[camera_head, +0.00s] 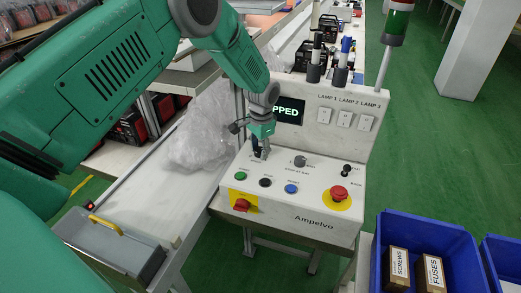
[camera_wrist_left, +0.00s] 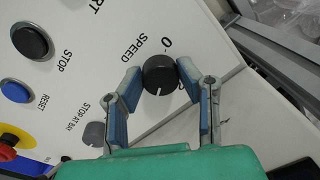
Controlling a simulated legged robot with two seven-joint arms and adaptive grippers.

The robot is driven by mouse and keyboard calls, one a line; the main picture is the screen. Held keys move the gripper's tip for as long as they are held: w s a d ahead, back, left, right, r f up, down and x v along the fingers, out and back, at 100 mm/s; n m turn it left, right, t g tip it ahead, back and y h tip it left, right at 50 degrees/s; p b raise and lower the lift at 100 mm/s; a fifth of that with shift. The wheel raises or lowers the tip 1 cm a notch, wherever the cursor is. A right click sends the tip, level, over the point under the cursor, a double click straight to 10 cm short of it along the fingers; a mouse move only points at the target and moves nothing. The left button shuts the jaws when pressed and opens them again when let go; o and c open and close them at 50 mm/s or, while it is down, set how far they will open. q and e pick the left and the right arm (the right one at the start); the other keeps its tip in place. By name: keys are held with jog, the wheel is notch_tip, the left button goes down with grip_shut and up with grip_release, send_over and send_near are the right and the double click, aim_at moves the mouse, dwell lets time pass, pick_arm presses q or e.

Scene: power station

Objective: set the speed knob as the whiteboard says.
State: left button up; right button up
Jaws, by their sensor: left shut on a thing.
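The speed knob (camera_wrist_left: 160,73) is round and black on the white control panel (camera_head: 318,185). In the left wrist view the printed word SPEED and a 0 stand beside it. My left gripper (camera_wrist_left: 158,84) has a blue-padded finger on either side of the knob and is shut on it. In the head view my left gripper (camera_head: 262,148) points down at the panel's upper left and hides the knob. The display (camera_head: 289,110) shows green letters ending in PPED, its left part hidden by my arm. No whiteboard is visible. My right gripper is not in view.
The panel also carries a green button (camera_head: 241,176), black button (camera_head: 265,182), blue button (camera_head: 291,188), red mushroom button (camera_head: 339,193), red rotary switch (camera_head: 241,204), grey knob (camera_head: 300,161) and black toggle (camera_head: 346,169). A blue bin (camera_head: 425,228) with boxes stands at right.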

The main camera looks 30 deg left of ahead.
aim_at(260, 150)
pick_arm(q)
jog(key=shift+w+a+r, duration=0.1)
jog(key=shift+w+r, duration=0.05)
jog(key=shift+r, duration=0.05)
jog(key=o, duration=1.1)
jog(key=shift+o, duration=0.2)
jog(key=shift+r, duration=0.3)
jog(key=r, duration=0.6)
jog(key=shift+s+d+r, duration=0.2)
jog(key=shift+r, duration=0.1)
